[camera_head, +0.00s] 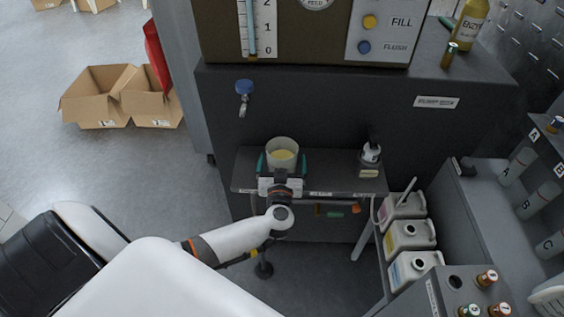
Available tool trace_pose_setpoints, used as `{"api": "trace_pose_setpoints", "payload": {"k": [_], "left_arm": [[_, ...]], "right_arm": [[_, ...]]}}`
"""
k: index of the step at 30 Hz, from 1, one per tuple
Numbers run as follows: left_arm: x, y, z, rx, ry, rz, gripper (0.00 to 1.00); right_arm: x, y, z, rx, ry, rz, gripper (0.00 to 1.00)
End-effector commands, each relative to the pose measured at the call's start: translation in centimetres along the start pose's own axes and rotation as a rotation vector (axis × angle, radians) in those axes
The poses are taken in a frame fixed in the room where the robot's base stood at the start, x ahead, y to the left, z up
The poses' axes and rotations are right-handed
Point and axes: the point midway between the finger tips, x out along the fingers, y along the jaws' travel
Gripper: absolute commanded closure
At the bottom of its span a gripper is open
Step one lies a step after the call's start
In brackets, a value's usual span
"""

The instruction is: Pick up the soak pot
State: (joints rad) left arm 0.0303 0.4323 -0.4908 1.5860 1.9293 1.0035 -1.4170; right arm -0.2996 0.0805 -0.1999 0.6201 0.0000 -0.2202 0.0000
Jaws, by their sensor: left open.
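The soak pot is most likely the pale round pot (283,145) with yellow contents, upright on the small dark shelf (328,182) below the machine. My left gripper (283,162) reaches the shelf from the front. Its two green-tipped fingers are open, one on each side of the pot. I cannot tell whether the fingers touch it. The lower front of the pot is partly hidden by my gripper. My right gripper is not in view.
A blue-handled tap (244,90) juts from the machine above left of the pot. Several pale canisters (409,235) stand right of the shelf. Cardboard boxes (125,95) lie on the floor at left.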

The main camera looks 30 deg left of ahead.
Motion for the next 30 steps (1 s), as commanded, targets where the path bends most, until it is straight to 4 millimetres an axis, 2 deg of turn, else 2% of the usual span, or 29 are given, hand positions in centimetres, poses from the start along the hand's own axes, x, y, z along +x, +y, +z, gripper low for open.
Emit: {"api": "trace_pose_setpoints", "payload": {"k": [3, 9, 18, 30], "left_arm": [[0.66, 0.03, -0.02, 0.000, 0.000, 0.000, 0.00], [0.64, 0.03, -0.01, 0.000, 0.001, 0.000, 0.02], [0.62, 0.02, -0.01, 0.000, 0.001, 0.000, 0.51], [0.61, 0.01, 0.39, -0.001, -0.001, 0.000, 0.52]], "right_arm": [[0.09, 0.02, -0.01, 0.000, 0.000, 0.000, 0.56], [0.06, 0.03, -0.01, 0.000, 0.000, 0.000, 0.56], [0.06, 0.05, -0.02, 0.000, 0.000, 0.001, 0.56], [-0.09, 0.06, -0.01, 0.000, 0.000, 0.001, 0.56]]}}
